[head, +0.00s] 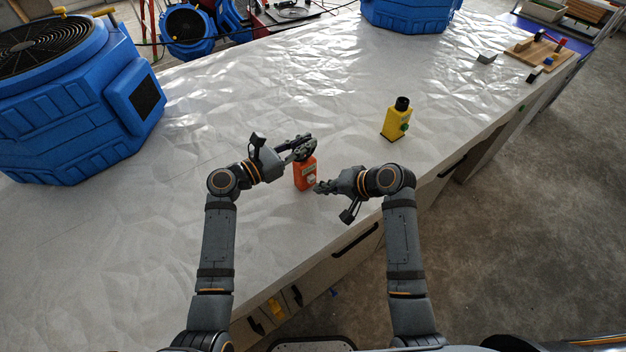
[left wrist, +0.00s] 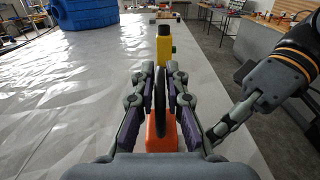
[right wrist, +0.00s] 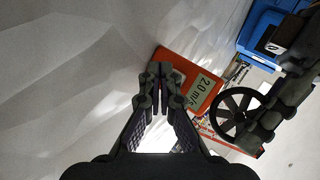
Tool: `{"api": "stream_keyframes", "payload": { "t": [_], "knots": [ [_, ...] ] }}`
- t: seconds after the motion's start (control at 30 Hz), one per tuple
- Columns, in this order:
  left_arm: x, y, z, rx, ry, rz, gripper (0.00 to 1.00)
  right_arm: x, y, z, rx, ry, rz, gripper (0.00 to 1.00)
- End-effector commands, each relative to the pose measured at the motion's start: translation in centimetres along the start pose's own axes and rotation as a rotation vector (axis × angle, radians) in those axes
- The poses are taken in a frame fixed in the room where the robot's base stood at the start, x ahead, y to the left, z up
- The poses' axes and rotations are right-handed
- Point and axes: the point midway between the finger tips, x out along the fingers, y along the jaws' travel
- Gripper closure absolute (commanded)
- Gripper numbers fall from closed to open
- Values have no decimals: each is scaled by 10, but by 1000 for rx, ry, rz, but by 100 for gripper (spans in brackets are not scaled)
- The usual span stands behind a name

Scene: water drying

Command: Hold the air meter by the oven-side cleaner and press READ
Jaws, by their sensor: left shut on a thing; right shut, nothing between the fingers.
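The orange air meter (head: 304,173) stands near the table's front edge, with a pale button on its face. My left gripper (head: 300,150) is shut on its upper part. In the left wrist view a dark round vane (left wrist: 160,88) is between the left fingers, above the orange body (left wrist: 161,132). My right gripper (head: 318,187) is shut and empty, its tip close beside the meter's face. In the right wrist view the meter (right wrist: 187,72) shows "2.0 m/s" on its display. The right fingertips cover part of its face; I cannot tell whether they touch the button.
A yellow device with a black top (head: 396,119) stands to the right on the table. A large blue fan unit (head: 75,115) fills the left, and another blue unit (head: 408,14) stands at the far end. A wooden board (head: 538,52) lies far right. The white table (head: 250,110) between is clear.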

Motion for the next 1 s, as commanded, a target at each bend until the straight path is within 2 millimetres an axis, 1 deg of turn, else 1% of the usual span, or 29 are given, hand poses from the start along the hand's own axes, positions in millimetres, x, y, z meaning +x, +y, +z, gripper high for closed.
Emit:
{"api": "stream_keyframes", "payload": {
  "t": [0.37, 1.0],
  "knots": [
    [0, 0, 0, 0, 0, 0, 100, 5, -5, -4, 0, 0, -2, 100],
    [0, 0, 0, 0, 0, 0, 100, 8, -6, -6, 0, 0, 0, 100]
  ]
}}
